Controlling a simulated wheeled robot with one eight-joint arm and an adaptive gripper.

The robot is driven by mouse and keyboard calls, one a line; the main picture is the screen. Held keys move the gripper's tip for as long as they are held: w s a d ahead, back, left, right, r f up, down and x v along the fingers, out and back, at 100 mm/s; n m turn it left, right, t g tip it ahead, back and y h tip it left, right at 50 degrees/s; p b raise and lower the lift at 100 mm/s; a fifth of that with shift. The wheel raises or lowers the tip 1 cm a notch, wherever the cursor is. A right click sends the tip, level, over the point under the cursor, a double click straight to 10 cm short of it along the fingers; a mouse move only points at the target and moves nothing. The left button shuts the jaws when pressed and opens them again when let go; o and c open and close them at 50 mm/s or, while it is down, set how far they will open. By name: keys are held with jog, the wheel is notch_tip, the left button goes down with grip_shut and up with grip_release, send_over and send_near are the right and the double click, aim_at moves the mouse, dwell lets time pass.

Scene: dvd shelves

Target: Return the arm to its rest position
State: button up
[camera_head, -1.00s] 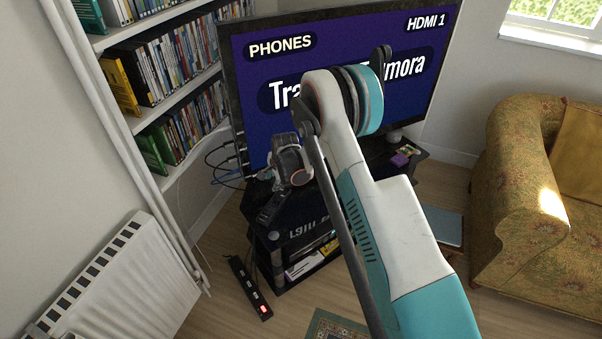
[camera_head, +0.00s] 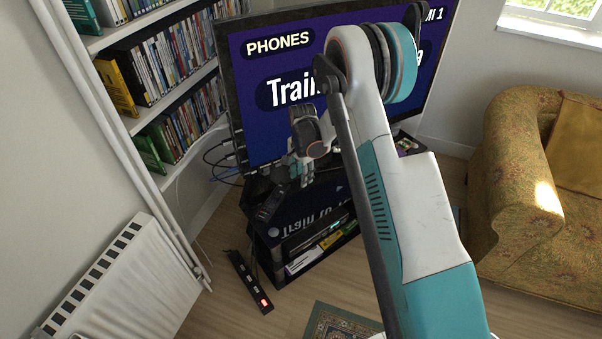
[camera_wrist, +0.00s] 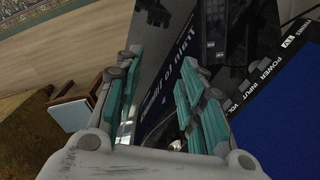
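My white and teal arm reaches up across the head view, in front of the TV. My gripper (camera_head: 300,172) shows beyond the arm, above the TV stand and close in front of the screen. In the wrist view, my gripper (camera_wrist: 160,90) has its two teal-padded fingers spread apart with a gap between them. Nothing is held in that gap; the glossy black top of the TV stand (camera_wrist: 165,60) shows through it. My arm hides part of the TV screen and the right side of the stand in the head view.
The TV (camera_head: 290,60) stands just behind my gripper. A remote (camera_head: 270,204) lies on the stand's top. DVD shelves (camera_head: 150,122) are at the left, a radiator (camera_head: 125,285) at lower left, a power strip (camera_head: 248,282) on the floor, and a patterned sofa (camera_head: 520,200) at the right.

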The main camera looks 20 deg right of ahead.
dwell(0.4)
jog(key=s+r+n+t, duration=0.25)
jog(key=s+r, duration=0.35)
jog(key=r, duration=0.8)
jog(key=s+r+n+t, duration=0.1)
jog(key=s+r+n, duration=0.3)
jog(key=r, duration=0.9)
jog(key=s+r+n+t, duration=0.1)
jog(key=s+r+n, duration=0.2)
jog(key=s, duration=0.9)
jog(key=s+r+n+t, duration=0.2)
jog(key=s+r+n, duration=0.1)
jog(key=s, duration=0.9)
jog(key=shift+r, duration=0.5)
